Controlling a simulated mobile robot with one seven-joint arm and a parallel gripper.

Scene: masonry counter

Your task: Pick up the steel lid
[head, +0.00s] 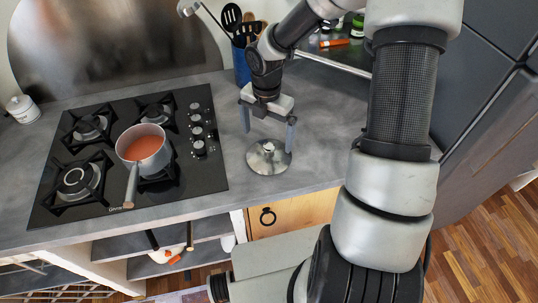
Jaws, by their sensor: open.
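The steel lid (267,160) is a round, shiny disc with a small knob at its centre. It lies on the grey counter to the right of the hob. My gripper (269,136) points down above the lid. Its two fingers are apart, one on each side of the knob as seen from here. The fingertips appear close above the lid, but I cannot tell the exact gap. Nothing is held.
A pot of red sauce (142,147) stands on the black gas hob (203,178), its handle towards the counter's front. A blue utensil holder (241,65) stands behind my gripper. A white jar (22,109) is at the far left. The counter (315,135) around the lid is clear.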

